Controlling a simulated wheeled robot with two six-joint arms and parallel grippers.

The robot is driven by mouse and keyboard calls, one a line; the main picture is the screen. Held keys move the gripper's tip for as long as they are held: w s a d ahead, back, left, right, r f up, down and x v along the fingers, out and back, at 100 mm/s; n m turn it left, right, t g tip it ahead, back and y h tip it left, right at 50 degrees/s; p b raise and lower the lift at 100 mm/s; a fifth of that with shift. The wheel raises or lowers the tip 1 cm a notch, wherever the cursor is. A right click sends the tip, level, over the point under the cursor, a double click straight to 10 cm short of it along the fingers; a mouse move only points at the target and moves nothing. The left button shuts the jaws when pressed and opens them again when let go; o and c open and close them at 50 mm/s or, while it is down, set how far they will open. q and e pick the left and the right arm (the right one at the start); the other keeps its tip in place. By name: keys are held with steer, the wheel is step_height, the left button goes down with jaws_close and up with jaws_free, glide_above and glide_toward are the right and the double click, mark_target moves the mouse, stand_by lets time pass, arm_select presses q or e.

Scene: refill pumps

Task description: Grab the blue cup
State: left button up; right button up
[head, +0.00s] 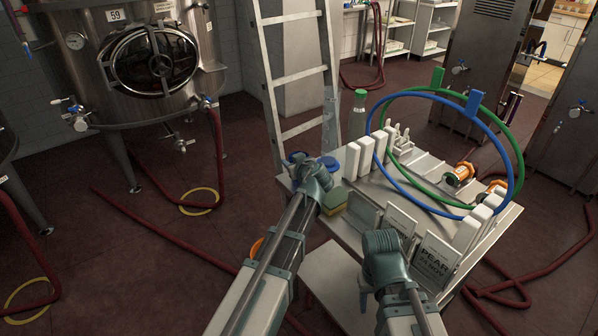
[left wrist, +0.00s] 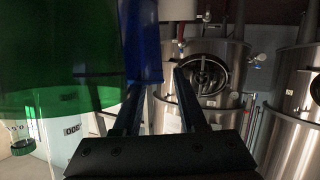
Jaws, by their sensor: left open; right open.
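A blue thing, probably the blue cup (head: 330,162), shows in the head view just beyond my left gripper (head: 312,168) at the cart's left corner. More blue (head: 296,157) shows on the gripper's other side; my gripper hides what lies between. In the left wrist view a blue surface (left wrist: 145,40) stands at the tips of the open left fingers (left wrist: 158,95), toward the left finger. I cannot tell whether they touch it. My right gripper (head: 382,245) is over the cart's front edge, apart from the blue thing; its fingertips are hidden.
The cart (head: 330,260) holds a green-capped bottle (head: 357,112), a yellow-green sponge (head: 335,200), white blocks (head: 366,155), and blue (head: 400,185) and green (head: 440,88) hose loops. A large green surface (left wrist: 60,60) fills the left wrist view's left side. A ladder (head: 295,78) stands behind.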

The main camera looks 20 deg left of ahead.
arm_select(q)
steer(key=shift+s+r, duration=0.1)
steer(key=shift+c, duration=0.3)
jaws_close()
